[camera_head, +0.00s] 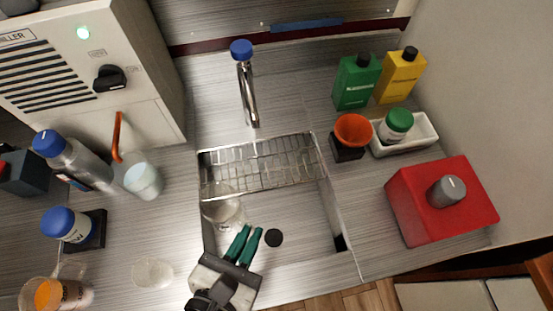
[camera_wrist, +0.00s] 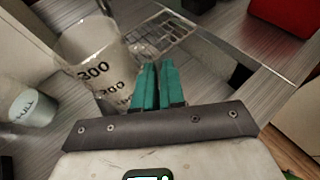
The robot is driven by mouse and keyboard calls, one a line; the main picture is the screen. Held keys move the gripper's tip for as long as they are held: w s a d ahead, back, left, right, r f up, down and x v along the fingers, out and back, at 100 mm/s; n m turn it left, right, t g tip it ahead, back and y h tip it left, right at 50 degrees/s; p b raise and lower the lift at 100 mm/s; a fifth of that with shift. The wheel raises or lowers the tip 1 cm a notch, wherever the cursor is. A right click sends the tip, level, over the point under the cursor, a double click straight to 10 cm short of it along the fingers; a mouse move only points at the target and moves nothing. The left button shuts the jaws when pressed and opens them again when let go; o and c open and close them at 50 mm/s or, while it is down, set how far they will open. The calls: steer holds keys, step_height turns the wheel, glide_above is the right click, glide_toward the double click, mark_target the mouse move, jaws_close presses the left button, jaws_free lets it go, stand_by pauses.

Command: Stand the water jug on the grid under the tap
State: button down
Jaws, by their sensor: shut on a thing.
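The water jug is clear, with dark numbers on its side in the wrist view (camera_wrist: 92,62). In the head view the jug (camera_head: 221,208) looks upright, at the left side of the sink, just in front of the wire grid (camera_head: 265,165). My gripper (camera_head: 250,230) has its green fingers close together, shut on the jug at its right side; the exact hold is hard to see. The fingers also show in the wrist view (camera_wrist: 158,68). The grid spans the back of the sink and looks empty. The chrome tap (camera_head: 247,92), with a blue cap, stands behind it.
Right are an orange-topped holder (camera_head: 351,135), a white tray (camera_head: 421,141), green (camera_head: 357,82) and yellow (camera_head: 401,76) bottles and a red box (camera_head: 430,218).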

steer(key=shift+w+r+p+x, duration=0.15)
steer(key=shift+r+x, duration=0.2)
steer(key=shift+x, duration=2.15)
steer(key=shift+w+r+p+x, duration=0.1)
steer(key=shift+r+x, duration=0.25)
steer(key=shift+x, duration=2.15)
steer(key=shift+w+r+p+x, duration=0.15)
steer(key=shift+r+x, duration=0.2)
steer(key=shift+x, duration=2.15)
steer(key=shift+d+f, duration=0.1)
steer(key=shift+f, duration=0.05)
steer(key=c, duration=1.2)
jaws_free()
steer(key=v, duration=1.2)
steer(key=shift+r, duration=0.2)
